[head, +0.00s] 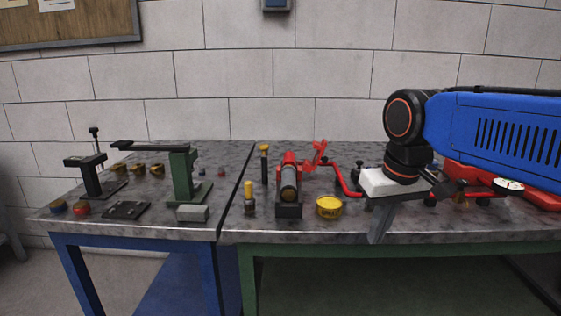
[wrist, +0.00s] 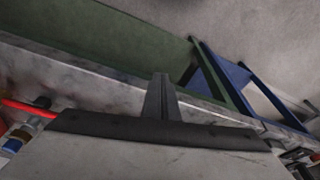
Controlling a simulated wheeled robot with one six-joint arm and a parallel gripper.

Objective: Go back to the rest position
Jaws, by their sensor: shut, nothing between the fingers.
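My gripper (head: 377,237) is at the right of the head view, at the end of my blue arm. Its fingers point down and forward near the front edge of the right workbench (head: 400,237). The fingers are together with nothing between them. In the wrist view my gripper (wrist: 162,82) shows as one narrow dark shape over the bench's front edge. No held object shows.
On the right bench stand a red pump-like part (head: 289,165), a yellow tin (head: 329,207) and a bent red handle (head: 342,178). The left bench (head: 150,225) holds a green stand (head: 183,175) and several small parts. My arm hides some red parts.

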